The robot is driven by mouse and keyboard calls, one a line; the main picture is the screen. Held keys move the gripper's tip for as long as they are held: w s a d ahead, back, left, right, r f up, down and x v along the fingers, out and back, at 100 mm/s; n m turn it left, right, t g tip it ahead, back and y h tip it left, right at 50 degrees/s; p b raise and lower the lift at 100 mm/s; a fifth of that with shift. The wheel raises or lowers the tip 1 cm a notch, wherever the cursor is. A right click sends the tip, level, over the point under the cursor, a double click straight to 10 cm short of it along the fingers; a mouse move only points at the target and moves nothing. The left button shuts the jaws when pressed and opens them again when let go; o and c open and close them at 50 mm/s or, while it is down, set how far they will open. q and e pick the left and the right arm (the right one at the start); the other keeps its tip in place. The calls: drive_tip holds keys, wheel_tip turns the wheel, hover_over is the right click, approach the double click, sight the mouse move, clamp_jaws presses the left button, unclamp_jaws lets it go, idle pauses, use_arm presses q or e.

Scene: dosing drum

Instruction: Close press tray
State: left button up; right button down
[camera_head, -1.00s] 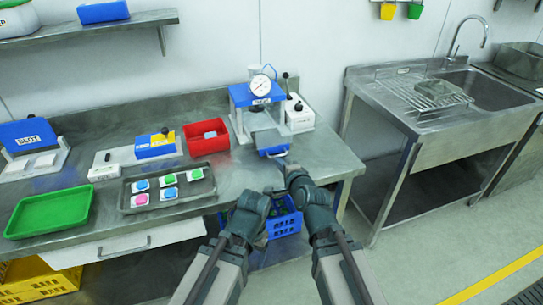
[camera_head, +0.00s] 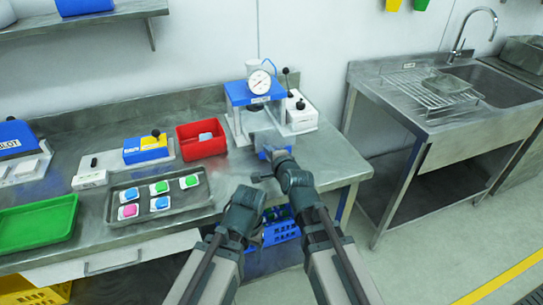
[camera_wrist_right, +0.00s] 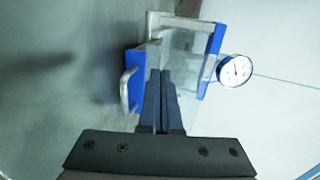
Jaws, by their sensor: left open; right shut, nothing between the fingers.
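The press (camera_head: 255,97) has a blue top and a round dial gauge, and stands near the back of the bench. Its grey tray (camera_head: 266,138) sticks out at the front, with a blue front face that shows in the right wrist view (camera_wrist_right: 137,78) with a metal handle (camera_wrist_right: 125,88).
A white box (camera_head: 299,113) with a black knob stands right of the press. A red bin (camera_head: 202,146) and a dark tray (camera_head: 120,210) with several coloured pieces lie left. A blue crate (camera_head: 282,233) is below the bench edge. A sink (camera_head: 490,85) is at right.

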drive_tip(key=shift+w+a, duration=0.15)
drive_tip(key=shift+w, duration=0.3)
drive_tip(key=w+a, duration=0.1)
drive_tip(key=w, duration=0.4)
drive_tip(key=w+a, duration=0.2)
drive_tip(key=w, duration=0.3)
drive_tip(key=w+a, duration=0.2)
drive_tip(key=w, duration=0.3)
drive_tip(key=shift+w+r, duration=0.1)
drive_tip(key=shift+d, duration=0.1)
